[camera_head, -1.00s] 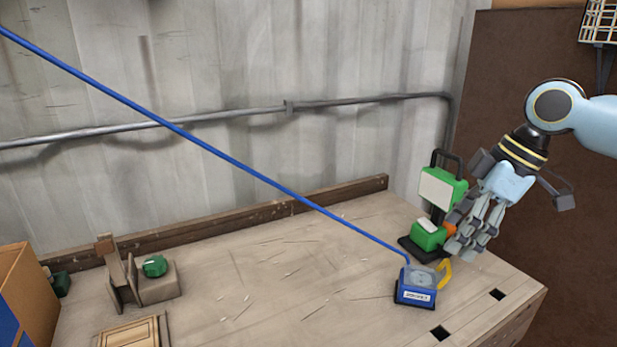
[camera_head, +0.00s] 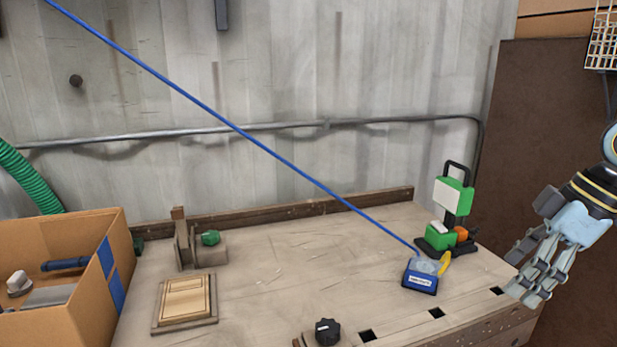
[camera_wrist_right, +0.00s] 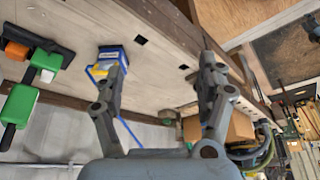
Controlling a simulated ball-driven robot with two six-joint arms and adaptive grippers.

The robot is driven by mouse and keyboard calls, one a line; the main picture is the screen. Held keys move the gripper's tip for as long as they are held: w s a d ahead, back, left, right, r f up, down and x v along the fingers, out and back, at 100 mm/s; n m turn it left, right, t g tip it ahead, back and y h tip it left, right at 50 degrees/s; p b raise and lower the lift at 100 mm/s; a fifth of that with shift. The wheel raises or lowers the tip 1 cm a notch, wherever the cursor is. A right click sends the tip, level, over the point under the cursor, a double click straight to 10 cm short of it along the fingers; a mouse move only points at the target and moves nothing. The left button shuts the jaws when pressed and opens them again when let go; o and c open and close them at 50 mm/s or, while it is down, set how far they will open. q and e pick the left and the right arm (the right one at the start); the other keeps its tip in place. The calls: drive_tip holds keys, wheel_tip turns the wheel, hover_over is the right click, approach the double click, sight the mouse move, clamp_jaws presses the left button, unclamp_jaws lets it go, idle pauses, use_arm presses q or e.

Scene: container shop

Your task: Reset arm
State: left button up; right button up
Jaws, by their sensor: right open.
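My right gripper (camera_head: 535,277) hangs at the right edge of the head view, beside the right end of the workbench (camera_head: 285,265). In the right wrist view my right gripper (camera_wrist_right: 165,85) shows its two fingers spread apart, with nothing between them but bench and floor behind. A green device with a white panel and black handle (camera_head: 455,197) stands on the bench to the left of the gripper, apart from it. My left gripper is in neither view.
A blue box with a yellow part (camera_head: 421,277) sits on the bench, and a blue line (camera_head: 240,131) rises from it to the upper left. A cardboard box (camera_head: 100,285) stands at the left. A wooden panel (camera_head: 185,302) and a green-knobbed vise (camera_head: 208,243) are on the bench. The bench middle is clear.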

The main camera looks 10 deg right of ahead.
drive_tip(key=s+a+f+m+g, duration=0.1)
drive_tip(key=s+f+m, duration=0.4)
drive_tip(key=f, duration=1)
drive_tip(key=s+a+f+m, duration=0.15)
drive_tip(key=s+f, duration=0.45)
drive_tip(key=f, duration=0.9)
drive_tip(key=s+a+f+m+h, duration=0.1)
drive_tip(key=s+a+f+h, duration=0.1)
drive_tip(key=s+f, duration=0.8)
drive_tip(key=s+a+f+m+g+h, duration=0.1)
drive_tip(key=s+a+f, duration=0.4)
drive_tip(key=s+f, duration=0.5)
drive_tip(key=s+m+h, duration=0.1)
drive_tip(key=s, duration=0.6)
drive_tip(key=shift+s+a+f, duration=0.15)
drive_tip(key=shift+s+f, duration=0.05)
drive_tip(key=shift+f, duration=0.05)
